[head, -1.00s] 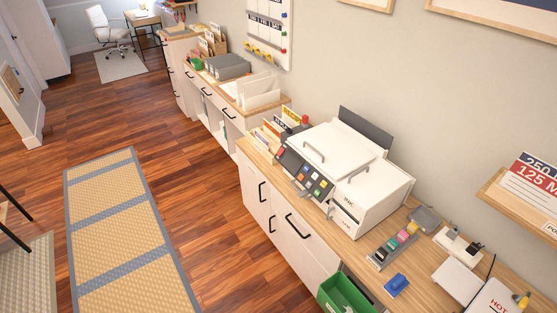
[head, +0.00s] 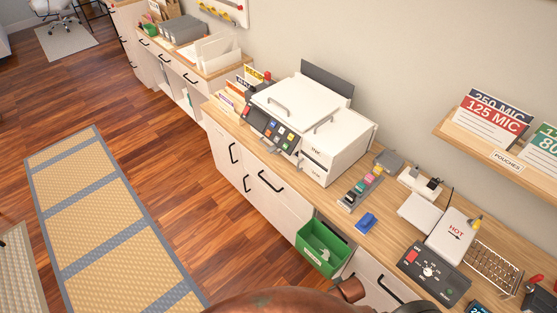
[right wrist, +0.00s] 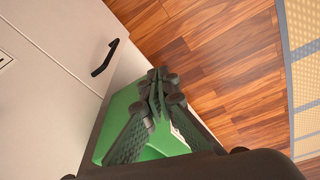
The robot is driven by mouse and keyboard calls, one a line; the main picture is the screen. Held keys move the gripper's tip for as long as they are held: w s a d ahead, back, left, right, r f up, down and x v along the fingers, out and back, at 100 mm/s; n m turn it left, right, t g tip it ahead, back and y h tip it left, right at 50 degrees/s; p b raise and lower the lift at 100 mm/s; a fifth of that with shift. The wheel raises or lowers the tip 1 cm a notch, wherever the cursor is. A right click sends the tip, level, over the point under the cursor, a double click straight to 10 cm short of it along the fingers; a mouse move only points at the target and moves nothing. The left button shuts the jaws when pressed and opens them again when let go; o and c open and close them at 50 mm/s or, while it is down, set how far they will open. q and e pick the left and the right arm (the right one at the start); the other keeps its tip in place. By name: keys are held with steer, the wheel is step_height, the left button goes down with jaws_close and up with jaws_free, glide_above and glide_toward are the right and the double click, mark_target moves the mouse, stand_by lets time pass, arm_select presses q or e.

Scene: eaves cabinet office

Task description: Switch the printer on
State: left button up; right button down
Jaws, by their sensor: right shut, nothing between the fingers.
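The white printer (head: 302,110) stands on the wooden counter in the head view. Its dark front panel (head: 270,130) carries several coloured buttons and faces the aisle. Which part is its power switch is too small to tell. My right gripper (right wrist: 157,80) shows in the right wrist view with its fingers closed together and nothing between them. It is over or in front of the green bin, low by the white cabinet fronts, away from the printer. The printer is not in the right wrist view. My left gripper is not in view.
A green bin (head: 322,249) sits in an opening below the counter; it also fills part of the right wrist view (right wrist: 120,128). A blue object (head: 366,222), a stamp rack (head: 360,188) and a laminator marked HOT (head: 452,237) lie right of the printer.

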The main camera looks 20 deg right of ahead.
steer(key=w+r+t, duration=0.1)
steer(key=w+r, duration=0.2)
steer(key=r, duration=0.8)
steer(key=w+r+t, duration=0.1)
steer(key=w+r, duration=0.2)
steer(key=r, duration=0.8)
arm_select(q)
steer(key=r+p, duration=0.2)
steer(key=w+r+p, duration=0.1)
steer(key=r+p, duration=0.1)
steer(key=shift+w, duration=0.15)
arm_select(e)
steer(key=w+a+r+n+t+h, duration=0.1)
steer(key=w+r+n+t+h, duration=0.1)
steer(key=w+r, duration=0.7)
steer(key=w+a+r+n+t+h, duration=0.2)
steer(key=w+r+t+h, duration=0.1)
steer(key=w+r, duration=0.7)
steer(key=shift+w+a+t, duration=0.15)
steer(key=shift+w+t, duration=0.15)
steer(key=shift+w, duration=0.6)
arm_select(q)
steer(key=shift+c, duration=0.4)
